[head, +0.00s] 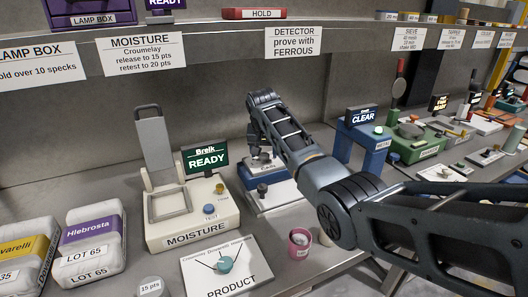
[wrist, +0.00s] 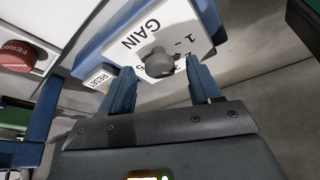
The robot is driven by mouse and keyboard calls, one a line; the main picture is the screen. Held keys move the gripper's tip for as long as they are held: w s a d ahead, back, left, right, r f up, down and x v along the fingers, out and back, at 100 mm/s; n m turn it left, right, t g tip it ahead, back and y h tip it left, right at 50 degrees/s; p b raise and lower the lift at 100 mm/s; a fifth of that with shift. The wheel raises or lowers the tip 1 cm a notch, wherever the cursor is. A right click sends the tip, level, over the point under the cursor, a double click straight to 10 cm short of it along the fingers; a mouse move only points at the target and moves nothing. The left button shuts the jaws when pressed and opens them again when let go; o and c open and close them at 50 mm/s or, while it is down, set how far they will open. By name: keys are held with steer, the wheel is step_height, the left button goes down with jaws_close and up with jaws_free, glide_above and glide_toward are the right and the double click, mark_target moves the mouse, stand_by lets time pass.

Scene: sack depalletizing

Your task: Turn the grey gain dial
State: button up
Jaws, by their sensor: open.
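In the wrist view the grey gain dial (wrist: 158,62) is a round knob on a white panel marked GAIN with printed numbers beside it, on a blue housing (wrist: 92,52). My gripper (wrist: 160,82) is open, with one blue finger to each side of the dial and nothing held. The fingertips are close to the panel; I cannot tell whether either touches the dial. In the head view my arm reaches down to a blue and white unit (head: 247,177) on the bench; the dial cannot be made out clearly there.
A red FERROUS piece (wrist: 14,57) is at the left of the wrist view. In the head view the moisture meter (head: 190,226) stands left of my arm, and a blue arch with a CLEAR display (head: 363,116) stands right. A pink pot (head: 300,243) sits in front.

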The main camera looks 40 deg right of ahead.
steer(key=v, duration=0.7)
steer(key=shift+r+b, duration=0.2)
steer(key=shift+b, duration=0.1)
steer(key=shift+s+a, duration=0.1)
